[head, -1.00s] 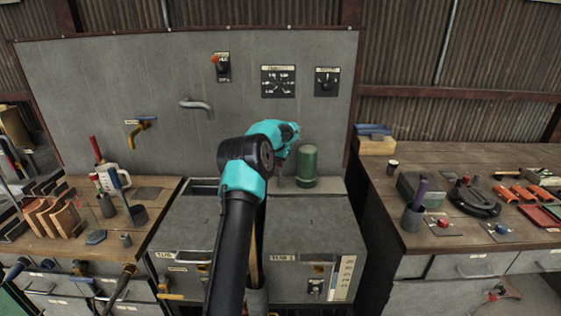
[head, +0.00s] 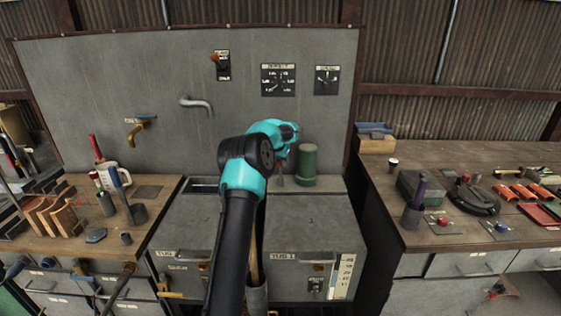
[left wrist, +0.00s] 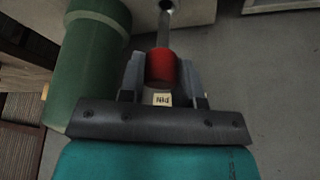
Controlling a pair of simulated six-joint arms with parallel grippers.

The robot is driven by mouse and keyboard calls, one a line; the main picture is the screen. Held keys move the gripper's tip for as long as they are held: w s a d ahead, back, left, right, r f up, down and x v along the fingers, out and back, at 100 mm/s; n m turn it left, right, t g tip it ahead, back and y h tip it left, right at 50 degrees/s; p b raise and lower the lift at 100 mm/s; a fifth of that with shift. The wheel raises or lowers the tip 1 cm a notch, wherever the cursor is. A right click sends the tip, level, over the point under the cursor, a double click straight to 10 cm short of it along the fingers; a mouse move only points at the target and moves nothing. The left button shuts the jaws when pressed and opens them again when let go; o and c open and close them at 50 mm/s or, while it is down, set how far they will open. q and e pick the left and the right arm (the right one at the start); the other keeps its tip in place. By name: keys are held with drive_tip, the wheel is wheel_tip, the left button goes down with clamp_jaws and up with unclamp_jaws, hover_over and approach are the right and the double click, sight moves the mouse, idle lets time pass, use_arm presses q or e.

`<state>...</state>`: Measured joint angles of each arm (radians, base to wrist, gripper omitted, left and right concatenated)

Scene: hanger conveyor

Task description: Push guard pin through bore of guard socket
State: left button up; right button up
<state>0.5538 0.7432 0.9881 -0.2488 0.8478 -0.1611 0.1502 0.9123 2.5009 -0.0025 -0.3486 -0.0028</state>
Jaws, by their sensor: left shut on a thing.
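My left gripper (left wrist: 162,72) is shut on the red head of the guard pin (left wrist: 161,66) in the left wrist view. The pin's thin metal shaft points away from the gripper toward a dark hole in a pale block, apparently the guard socket (left wrist: 186,12), at the top edge. I cannot tell how far the shaft is in the bore. A small tag reading "PIN" lies between the fingers. My right gripper is not in view.
A green cylinder (head: 306,166) stands on the cabinet close to the right of my left wrist; it also fills the left of the wrist view (left wrist: 88,65). A grey panel (head: 120,75) with gauges rises behind. Cluttered benches flank the cabinets (head: 310,215).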

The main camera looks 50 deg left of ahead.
sight(280, 175)
use_arm(q)
drive_tip(key=shift+f, duration=2.45)
idle(2.3)
drive_tip(key=o, duration=0.6)
drive_tip(key=shift+o, duration=0.4)
drive_tip(key=o, duration=0.5)
drive_tip(key=shift+o, duration=0.2)
drive_tip(key=shift+r, duration=0.1)
drive_tip(key=v, duration=1.7)
drive_tip(key=shift+r, duration=0.2)
